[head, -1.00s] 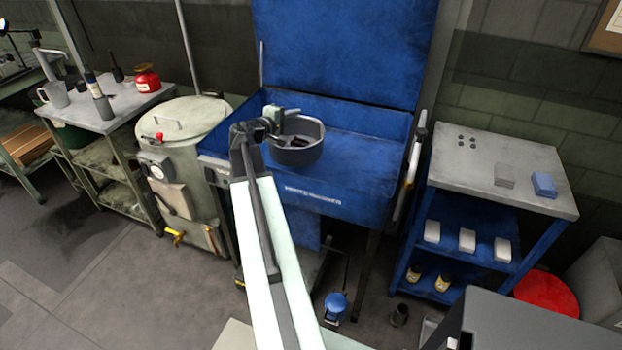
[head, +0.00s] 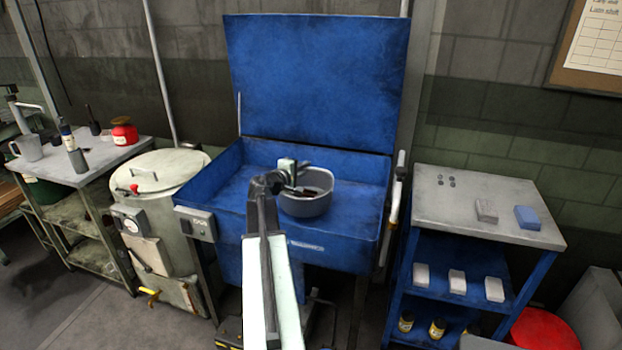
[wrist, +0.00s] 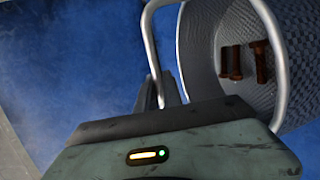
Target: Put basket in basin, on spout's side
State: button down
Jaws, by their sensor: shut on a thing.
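The basket (head: 306,207) is a round grey mesh pot with a wire handle. In the wrist view the basket (wrist: 205,60) is at upper right, with several rust-brown bolts (wrist: 237,62) inside. My gripper (head: 294,176) is shut on its handle; the fingers (wrist: 160,92) show beside the handle wire. I cannot clearly make out the spout.
The basin's blue lid (head: 315,80) stands open behind. A round grey drum (head: 165,215) with a lid stands at left, close to the basin. A blue cart (head: 480,205) with a grey top stands at right. The basin's left part is empty.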

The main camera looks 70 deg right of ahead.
aim_at(293, 198)
jog(key=shift+s+d+f, duration=0.1)
jog(key=shift+s+d, duration=0.95)
notch_tip(293, 198, down, 4)
jog(key=b, duration=0.4)
jog(key=shift+r, duration=0.25)
jog(key=shift+f, duration=0.15)
jog(key=c, duration=1.5)
grip_release()
jog(key=shift+r+p, duration=0.25)
jog(key=shift+p, duration=0.1)
jog(key=p+v, duration=0.2)
jog(key=v, duration=1)
